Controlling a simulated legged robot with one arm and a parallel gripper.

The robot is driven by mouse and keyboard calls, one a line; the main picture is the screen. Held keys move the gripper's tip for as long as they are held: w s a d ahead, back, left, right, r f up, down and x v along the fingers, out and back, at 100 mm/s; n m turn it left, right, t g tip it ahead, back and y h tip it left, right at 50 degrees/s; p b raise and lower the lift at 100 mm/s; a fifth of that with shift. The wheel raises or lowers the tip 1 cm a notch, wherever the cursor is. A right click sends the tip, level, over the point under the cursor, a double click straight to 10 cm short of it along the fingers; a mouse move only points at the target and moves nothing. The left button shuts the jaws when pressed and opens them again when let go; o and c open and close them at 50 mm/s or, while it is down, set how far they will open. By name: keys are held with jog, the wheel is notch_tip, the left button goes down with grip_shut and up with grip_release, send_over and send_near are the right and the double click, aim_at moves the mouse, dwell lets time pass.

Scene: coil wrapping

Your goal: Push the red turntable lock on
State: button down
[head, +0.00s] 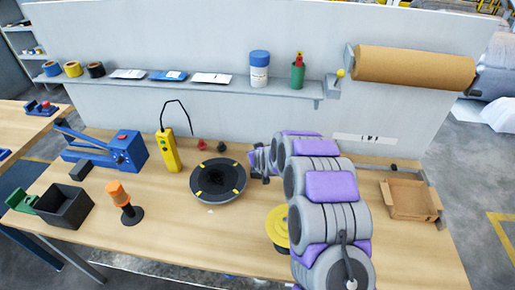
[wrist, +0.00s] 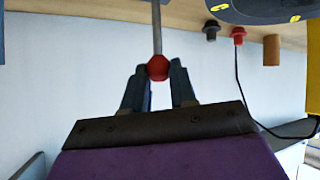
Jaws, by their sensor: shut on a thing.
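In the wrist view a red ball knob (wrist: 157,67) on a thin grey rod sits between the fingertips of my gripper (wrist: 160,78). My gripper is shut on this knob, which looks like the turntable lock. In the head view my gripper (head: 262,163) is low over the bench, right of the black turntable (head: 218,190) with yellow marks. My arm hides the knob there. The turntable's edge also shows at the top right of the wrist view (wrist: 270,8). The wrist picture looks upside down, with the bench at the top.
A small red piece (head: 202,145) and a black piece (head: 222,147) stand behind the turntable. A yellow pendant (head: 172,153) is to the left. A yellow disc (head: 278,226) lies beside my arm. A cardboard tray (head: 408,200) is at right. The front bench is fairly clear.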

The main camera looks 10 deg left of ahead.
jog(key=shift+s+f+n+t, duration=0.15)
jog(key=shift+s+f+t, duration=0.2)
jog(key=shift+s+t, duration=0.4)
jog(key=shift+s+f+n+t, duration=0.2)
jog(key=shift+s+f+t, duration=0.2)
jog(key=shift+s+t, duration=0.35)
jog(key=shift+s+f+n+t, duration=0.15)
jog(key=shift+s+f+t, duration=0.2)
jog(key=shift+s+t, duration=0.4)
jog(key=c, duration=0.9)
grip_release()
jog(key=shift+a+r, duration=0.1)
jog(key=shift+w+r, duration=0.1)
jog(key=shift+w, duration=0.05)
